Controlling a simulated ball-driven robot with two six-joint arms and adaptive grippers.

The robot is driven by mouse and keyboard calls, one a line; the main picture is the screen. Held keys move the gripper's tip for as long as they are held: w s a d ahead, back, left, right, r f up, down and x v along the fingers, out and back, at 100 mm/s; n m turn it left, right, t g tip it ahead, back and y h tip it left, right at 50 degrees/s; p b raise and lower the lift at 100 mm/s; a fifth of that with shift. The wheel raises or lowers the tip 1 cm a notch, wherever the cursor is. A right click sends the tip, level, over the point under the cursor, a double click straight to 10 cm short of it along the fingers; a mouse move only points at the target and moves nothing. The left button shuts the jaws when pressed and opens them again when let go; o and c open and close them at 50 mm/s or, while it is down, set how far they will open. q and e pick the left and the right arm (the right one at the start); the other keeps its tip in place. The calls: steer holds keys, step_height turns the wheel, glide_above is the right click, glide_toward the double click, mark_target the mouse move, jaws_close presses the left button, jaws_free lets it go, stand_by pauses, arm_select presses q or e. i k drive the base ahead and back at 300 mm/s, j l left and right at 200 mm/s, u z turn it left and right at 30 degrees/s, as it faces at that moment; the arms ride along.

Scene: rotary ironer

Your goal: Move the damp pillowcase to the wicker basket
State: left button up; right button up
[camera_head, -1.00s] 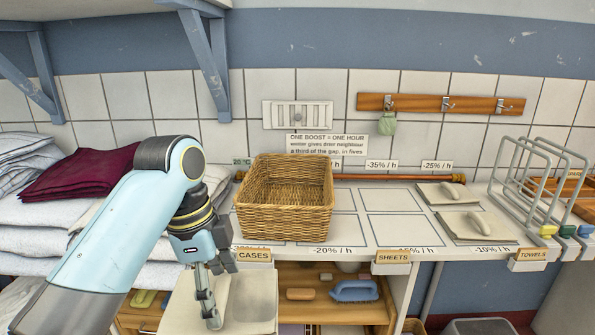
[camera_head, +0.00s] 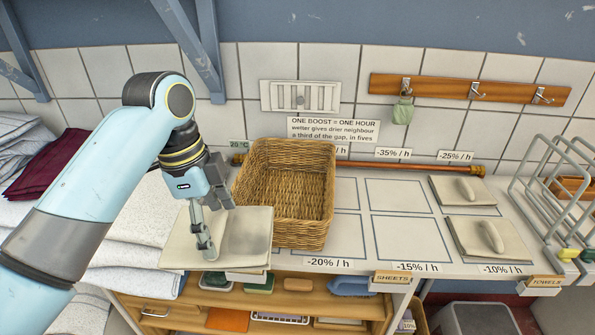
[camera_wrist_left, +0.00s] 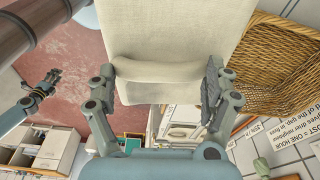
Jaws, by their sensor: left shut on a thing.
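The damp pillowcase is a flat cream folded cloth (camera_head: 250,238) with a raised ridge. My left gripper (camera_head: 213,228) is shut on that ridge and holds the cloth in front of the worktop's left part, left of the wicker basket. In the left wrist view, the ridge of the cloth (camera_wrist_left: 170,40) lies between both fingers. The wicker basket (camera_head: 290,208) stands upright on the worktop, and its visible inside looks empty. It also shows in the wrist view (camera_wrist_left: 275,60), beside the cloth. My right gripper (camera_wrist_left: 48,84) shows small in the wrist view, its jaws unclear.
Two similar cream cloths (camera_head: 463,191) lie on the worktop's right part, beside a wire rack (camera_head: 555,190). Marked squares (camera_head: 400,197) between them and the basket are bare. White linen stacks (camera_head: 130,225) stand at the left. A shelf (camera_head: 250,302) with brushes is below.

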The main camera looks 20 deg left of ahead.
mark_target(283, 205)
steer(key=i, duration=0.95)
